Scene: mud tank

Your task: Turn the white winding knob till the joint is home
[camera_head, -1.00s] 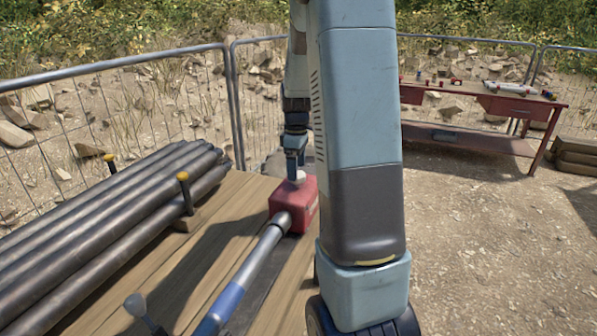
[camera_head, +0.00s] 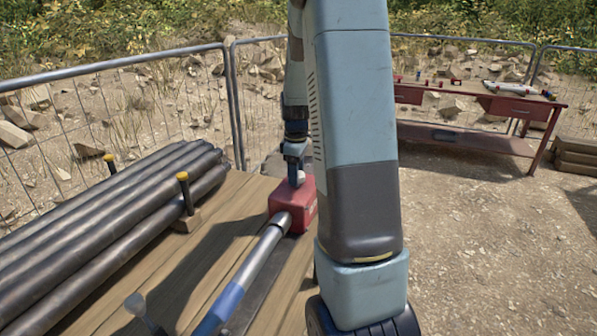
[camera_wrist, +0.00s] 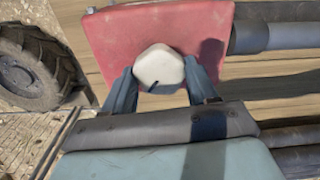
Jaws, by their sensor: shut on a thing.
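The white winding knob (camera_wrist: 159,68) sits on top of a red box (camera_wrist: 112,40), with a short dark mark on its near edge. In the head view, the knob (camera_head: 297,179) shows small on the red box (camera_head: 290,208), partly hidden by my gripper. My gripper (camera_wrist: 158,86) is shut on the knob, with one blue finger on each side of it. In the head view, my gripper (camera_head: 296,168) comes down on it from above. A grey and blue shaft (camera_head: 262,248) runs from the box's near side toward the front; the joint's inside is hidden.
Dark pipes (camera_head: 110,215) lie stacked at the left, held by yellow-topped stakes (camera_head: 185,188). The plank deck (camera_head: 195,255) is bare beside the shaft. A red workbench (camera_head: 470,137) stands back right. A mesh fence (camera_head: 120,90) runs behind. Open dirt lies at right.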

